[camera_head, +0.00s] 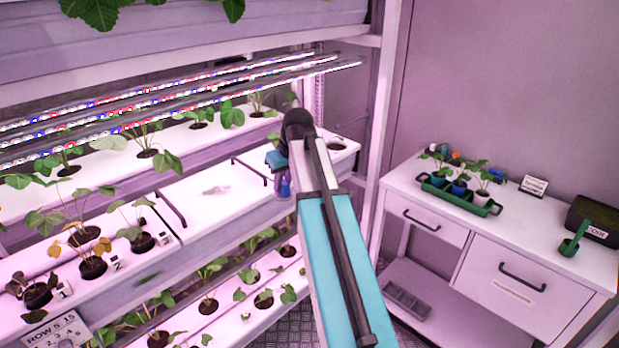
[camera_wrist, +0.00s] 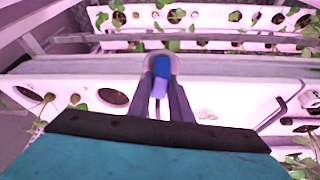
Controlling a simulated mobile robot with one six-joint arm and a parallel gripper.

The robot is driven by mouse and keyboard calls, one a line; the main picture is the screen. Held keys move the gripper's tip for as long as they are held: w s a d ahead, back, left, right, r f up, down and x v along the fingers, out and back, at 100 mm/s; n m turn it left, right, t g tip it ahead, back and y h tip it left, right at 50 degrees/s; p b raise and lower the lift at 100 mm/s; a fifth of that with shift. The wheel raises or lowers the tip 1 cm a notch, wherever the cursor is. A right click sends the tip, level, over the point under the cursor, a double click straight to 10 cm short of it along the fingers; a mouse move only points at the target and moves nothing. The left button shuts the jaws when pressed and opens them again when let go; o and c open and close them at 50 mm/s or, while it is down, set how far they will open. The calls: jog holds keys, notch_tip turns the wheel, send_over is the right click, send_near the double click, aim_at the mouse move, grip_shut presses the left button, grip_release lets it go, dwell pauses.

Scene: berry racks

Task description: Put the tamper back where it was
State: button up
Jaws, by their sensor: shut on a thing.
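A blue thing, which I take for the tamper (camera_wrist: 161,78), sits between the two dark fingers of my gripper (camera_wrist: 161,88) in the wrist view. My gripper is shut on it. In the head view the tamper (camera_head: 283,187) shows only in part, blue, below the dark wrist at the end of my arm. It is over the right end of the middle white rack channel (camera_head: 215,187). In the wrist view a pale round shape surrounds its far end. I cannot tell whether it touches the channel.
Strawberry plants fill the channels at left, under LED bars (camera_head: 170,95). Dark bracket handles stand on the channel. At right, a white bench (camera_head: 540,235) holds a green tray of seedlings (camera_head: 455,195), a small sign (camera_head: 534,186), a green scoop-like tool (camera_head: 570,247) and a dark box (camera_head: 597,218).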

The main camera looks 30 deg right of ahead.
jog(key=s+a+f+b, duration=0.1)
jog(key=s+a, duration=0.1)
jog(key=a, duration=1.1)
jog(key=shift+s+a+m+b, duration=0.15)
jog(key=shift+a+m+b, duration=0.15)
jog(key=shift+m+b, duration=0.1)
jog(key=shift+d, duration=0.1)
